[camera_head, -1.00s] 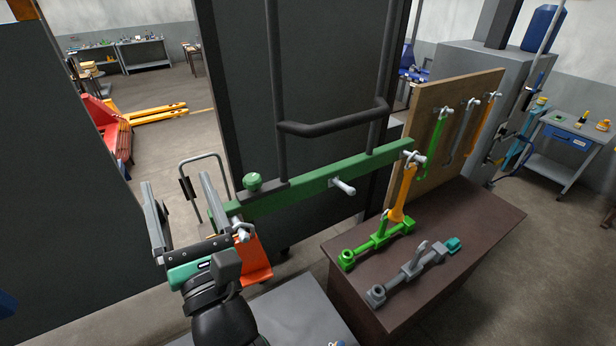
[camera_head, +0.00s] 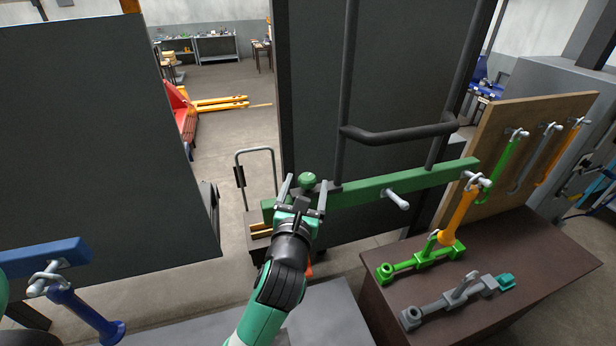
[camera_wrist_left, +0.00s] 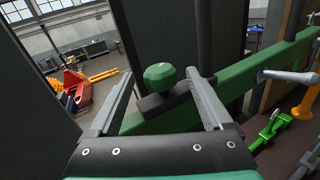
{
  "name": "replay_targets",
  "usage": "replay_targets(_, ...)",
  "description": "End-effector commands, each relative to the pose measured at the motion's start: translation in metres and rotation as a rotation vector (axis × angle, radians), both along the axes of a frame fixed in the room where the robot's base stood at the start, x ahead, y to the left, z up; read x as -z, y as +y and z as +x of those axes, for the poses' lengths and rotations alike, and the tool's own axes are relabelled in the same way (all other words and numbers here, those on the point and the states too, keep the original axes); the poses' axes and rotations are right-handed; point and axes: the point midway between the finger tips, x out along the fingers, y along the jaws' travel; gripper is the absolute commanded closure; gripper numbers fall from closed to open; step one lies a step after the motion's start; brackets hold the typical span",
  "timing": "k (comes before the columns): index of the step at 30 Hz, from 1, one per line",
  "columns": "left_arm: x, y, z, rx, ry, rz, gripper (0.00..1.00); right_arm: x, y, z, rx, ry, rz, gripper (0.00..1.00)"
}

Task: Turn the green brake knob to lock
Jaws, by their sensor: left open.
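The green brake knob (camera_head: 307,181) sits on a dark block on top of the green bar (camera_head: 350,193), near the bar's left end. In the left wrist view the knob (camera_wrist_left: 160,77) is a faceted green knob with a small light mark on its top. My left gripper (camera_head: 306,186) is open, with its fingers pointing toward the knob. In the left wrist view the knob stands between the fingers and beyond them, with clear space on both sides. No contact shows. My right gripper is not in view.
A silver pin (camera_head: 397,199) juts from the bar. Right of it, a brown table (camera_head: 480,285) holds a green fork part (camera_head: 420,262) and a grey one (camera_head: 455,302). Dark upright panels (camera_head: 90,150) stand behind and to the left.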

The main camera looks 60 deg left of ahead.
Motion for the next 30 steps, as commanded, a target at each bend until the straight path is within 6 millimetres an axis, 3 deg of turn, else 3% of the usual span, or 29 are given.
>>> replay_targets(5, 0.0, 0.017, 0.011, -0.001, -0.001, 0.0, 0.17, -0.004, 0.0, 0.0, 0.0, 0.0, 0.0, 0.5)
replay_targets(14, 0.0, 0.019, 0.014, 0.002, -0.001, 0.0, 0.19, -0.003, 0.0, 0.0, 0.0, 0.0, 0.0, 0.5)
replay_targets(27, 0.0, 0.019, 0.014, 0.001, 0.0, 0.001, 0.98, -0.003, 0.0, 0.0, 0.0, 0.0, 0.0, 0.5)
replay_targets(30, 0.0, 0.019, 0.013, 0.0, -0.001, 0.001, 1.0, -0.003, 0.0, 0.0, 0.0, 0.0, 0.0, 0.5)
